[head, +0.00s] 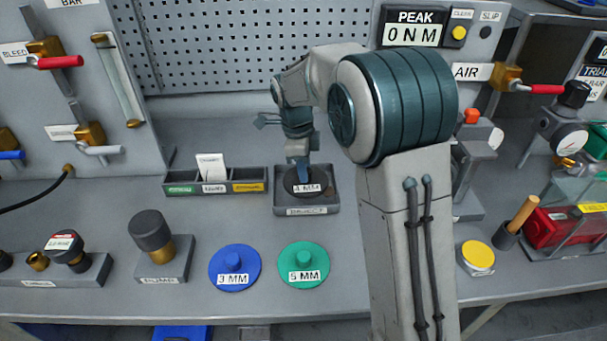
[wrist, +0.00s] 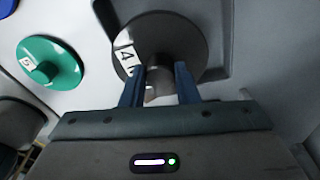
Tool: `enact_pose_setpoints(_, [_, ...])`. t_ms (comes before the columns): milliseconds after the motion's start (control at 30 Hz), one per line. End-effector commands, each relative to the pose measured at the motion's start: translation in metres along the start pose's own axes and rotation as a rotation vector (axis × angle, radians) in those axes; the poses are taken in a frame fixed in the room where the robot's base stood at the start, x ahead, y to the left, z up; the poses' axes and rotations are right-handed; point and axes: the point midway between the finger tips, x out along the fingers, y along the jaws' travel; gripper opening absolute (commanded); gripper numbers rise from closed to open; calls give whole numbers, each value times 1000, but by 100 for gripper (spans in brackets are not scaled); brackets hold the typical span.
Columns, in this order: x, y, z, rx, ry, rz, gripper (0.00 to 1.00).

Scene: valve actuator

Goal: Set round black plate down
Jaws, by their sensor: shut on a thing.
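The round black plate (head: 318,191) has a white label that seems to read 4 MM. In the head view it is at or just above the square grey tray (head: 280,201) labelled at its front edge. I cannot tell whether it touches the tray floor. My gripper (head: 301,178) points down over the plate, its fingers covering part of it. In the wrist view the plate (wrist: 190,30) lies beyond the fingers, and my gripper (wrist: 160,75) is shut on its central knob.
A blue 3 MM disc (head: 245,275) and a green 5 MM disc (head: 318,255) lie in front on the bench. A small divided box (head: 215,188) with cards stands left of the tray. A pegboard (head: 220,45) rises behind. A yellow button (head: 478,255) is at right.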

Motion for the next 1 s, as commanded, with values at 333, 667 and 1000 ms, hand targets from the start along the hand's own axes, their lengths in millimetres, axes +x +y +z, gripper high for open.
enact_pose_setpoints(333, [18, -20, 5, 1, 0, 0, 1])
enact_pose_setpoints(667, [50, -20, 9, 1, -1, -2, 1])
enact_pose_setpoints(1000, [54, -20, 9, 0, 0, -1, 36])
